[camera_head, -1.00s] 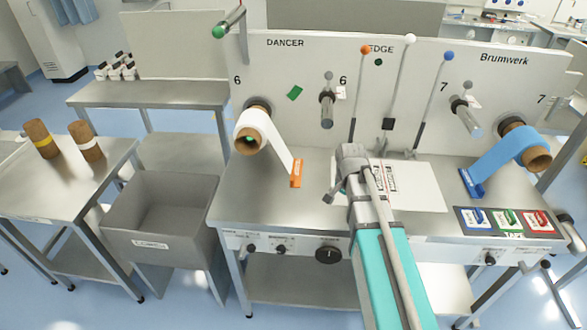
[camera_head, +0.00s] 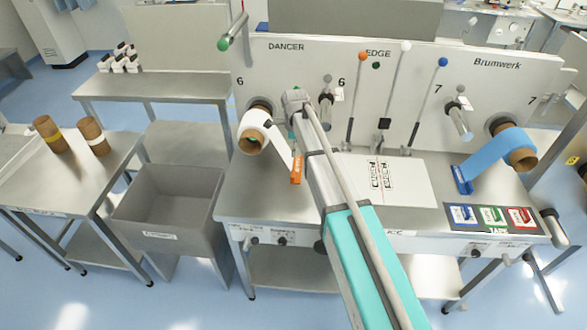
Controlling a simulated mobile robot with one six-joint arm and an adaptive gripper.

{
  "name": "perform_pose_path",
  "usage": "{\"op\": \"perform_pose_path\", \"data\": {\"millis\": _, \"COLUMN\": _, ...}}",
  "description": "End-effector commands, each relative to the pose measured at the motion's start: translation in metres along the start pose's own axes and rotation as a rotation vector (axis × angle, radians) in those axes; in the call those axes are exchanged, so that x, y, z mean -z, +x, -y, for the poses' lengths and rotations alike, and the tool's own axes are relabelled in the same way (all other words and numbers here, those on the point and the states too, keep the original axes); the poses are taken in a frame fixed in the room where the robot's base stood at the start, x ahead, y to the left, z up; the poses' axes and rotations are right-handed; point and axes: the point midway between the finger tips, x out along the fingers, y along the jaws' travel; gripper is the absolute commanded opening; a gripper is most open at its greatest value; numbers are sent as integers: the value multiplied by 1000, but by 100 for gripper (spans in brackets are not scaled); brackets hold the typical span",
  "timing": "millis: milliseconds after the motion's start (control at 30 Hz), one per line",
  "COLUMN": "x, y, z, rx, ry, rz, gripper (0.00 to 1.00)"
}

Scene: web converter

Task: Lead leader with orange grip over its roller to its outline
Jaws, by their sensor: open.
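The white leader (camera_head: 279,150) hangs from the white roll (camera_head: 254,128) on the left spindle and slants down to the right. Its orange grip (camera_head: 296,171) is at its lower end, near the table top. My gripper (camera_head: 280,123) is beside the white leader, right of the roll; my own arm hides most of it, and its fingertips are hard to make out. A roller (camera_head: 326,108) sticks out of the panel to the right of my gripper. A white plate with printed outlines (camera_head: 408,181) lies on the table, partly behind my arm.
A blue web (camera_head: 484,157) with a blue grip hangs from the right roll. Several levers with coloured knobs (camera_head: 442,62) stand along the panel. A tape tray (camera_head: 492,218) sits at the front right. A grey bin (camera_head: 165,200) stands left of the table.

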Motion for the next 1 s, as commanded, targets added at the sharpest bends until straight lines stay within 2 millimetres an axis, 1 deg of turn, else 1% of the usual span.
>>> {"op": "perform_pose_path", "data": {"millis": 467, "x": 0, "y": 2, "z": 1, "rx": 0, "ry": 8, "rz": 0, "gripper": 100}}
{"op": "perform_pose_path", "data": {"millis": 667, "x": 0, "y": 12, "z": 1, "rx": 0, "ry": 8, "rz": 0, "gripper": 100}}
{"op": "perform_pose_path", "data": {"millis": 1000, "x": 0, "y": 38, "z": 1, "rx": 0, "ry": 8, "rz": 0, "gripper": 100}}
